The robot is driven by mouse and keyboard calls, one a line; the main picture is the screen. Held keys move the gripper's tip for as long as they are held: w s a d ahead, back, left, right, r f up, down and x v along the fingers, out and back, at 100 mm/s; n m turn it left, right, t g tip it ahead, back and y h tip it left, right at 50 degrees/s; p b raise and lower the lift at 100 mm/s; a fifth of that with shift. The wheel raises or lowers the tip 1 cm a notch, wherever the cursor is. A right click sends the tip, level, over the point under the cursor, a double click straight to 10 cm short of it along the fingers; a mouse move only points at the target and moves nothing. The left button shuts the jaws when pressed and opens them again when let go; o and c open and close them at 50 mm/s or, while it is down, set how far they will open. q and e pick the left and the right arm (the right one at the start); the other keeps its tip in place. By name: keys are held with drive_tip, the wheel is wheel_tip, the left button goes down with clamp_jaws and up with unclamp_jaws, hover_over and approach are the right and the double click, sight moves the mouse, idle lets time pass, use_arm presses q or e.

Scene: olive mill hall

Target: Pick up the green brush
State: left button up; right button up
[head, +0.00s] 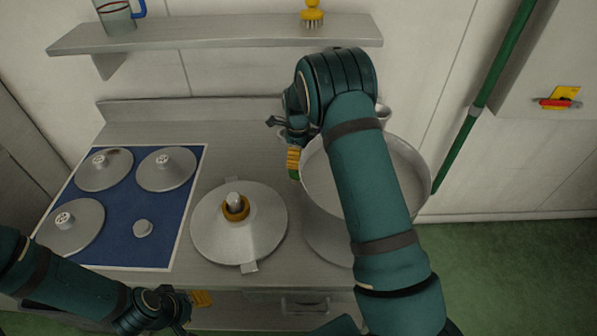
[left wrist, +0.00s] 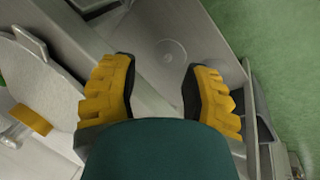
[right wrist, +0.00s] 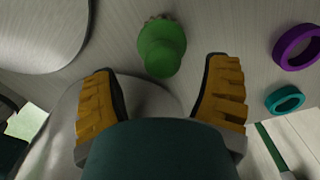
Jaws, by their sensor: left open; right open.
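The green brush (right wrist: 162,47) stands on the grey worktop in the right wrist view, its rounded green top towards the camera and a little of its bristles showing. My right gripper (right wrist: 164,70) is open, its yellow fingers on either side of the brush's line and apart from it. In the head view only a small bit of green (head: 293,175) shows just below my right gripper (head: 292,158), by the big bowl; the rest is hidden. My left gripper (head: 202,298) is low by the worktop's front edge. It is open and empty in the left wrist view (left wrist: 160,80).
A large metal bowl (head: 418,165) stands right of the brush, partly behind my right arm. A round metal lid (head: 262,240) lies left. Purple (right wrist: 297,47) and teal (right wrist: 285,100) rings lie nearby. A shelf (head: 220,35) above holds a yellow brush (head: 312,14).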

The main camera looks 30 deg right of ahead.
wheel_tip(320, 180, down, 4)
drive_tip(key=shift+d+r, duration=0.15)
clamp_jaws()
drive_tip(key=shift+r, duration=0.15)
wheel_tip(320, 180, up, 10)
drive_tip(key=shift+f, duration=0.1)
drive_tip(key=c, duration=0.7)
unclamp_jaws()
drive_tip(key=c, duration=0.5)
